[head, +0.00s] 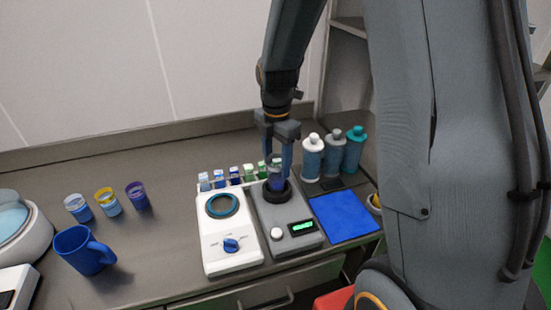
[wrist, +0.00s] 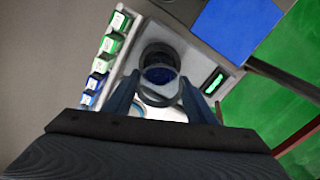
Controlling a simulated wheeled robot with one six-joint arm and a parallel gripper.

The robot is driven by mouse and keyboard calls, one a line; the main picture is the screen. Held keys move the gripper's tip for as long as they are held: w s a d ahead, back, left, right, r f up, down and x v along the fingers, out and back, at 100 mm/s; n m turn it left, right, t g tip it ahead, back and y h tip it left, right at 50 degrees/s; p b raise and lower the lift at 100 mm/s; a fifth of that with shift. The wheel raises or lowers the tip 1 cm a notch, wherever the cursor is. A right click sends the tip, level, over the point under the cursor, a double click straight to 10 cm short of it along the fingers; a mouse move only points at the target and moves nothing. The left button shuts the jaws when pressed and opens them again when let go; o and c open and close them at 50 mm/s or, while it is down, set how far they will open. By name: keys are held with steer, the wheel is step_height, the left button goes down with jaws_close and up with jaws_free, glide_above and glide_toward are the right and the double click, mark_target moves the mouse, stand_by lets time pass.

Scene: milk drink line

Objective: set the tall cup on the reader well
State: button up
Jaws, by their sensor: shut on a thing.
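My gripper (head: 279,170) points down over the grey reader (head: 286,222) and is shut on the tall cup (head: 276,182), a clear cup with blue in its lower part. The cup is upright at the reader's dark round well (head: 288,196); I cannot tell whether its base rests on the well floor. In the wrist view the cup (wrist: 158,76) shows from above between the two fingers (wrist: 158,98), with the dark well ring around its far side. The fingers hide part of the cup's sides.
Small labelled vials (head: 234,176) line up behind. Bottles (head: 312,158) stand at the back right, a blue mat (head: 343,216) on the right. A blue mug (head: 84,250) and three small cups (head: 108,201) are left.

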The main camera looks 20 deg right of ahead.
steer(key=shift+f+b, duration=0.55)
steer(key=shift+f, duration=0.45)
steer(key=shift+d+p, duration=0.1)
steer(key=shift+p, duration=0.35)
stand_by(0.5)
steer(key=shift+f+b, duration=0.3)
steer(key=shift+f, duration=0.3)
stand_by(0.5)
steer(key=o, duration=0.8)
steer(key=shift+r+p, duration=3.2)
steer(key=shift+r, duration=2.35)
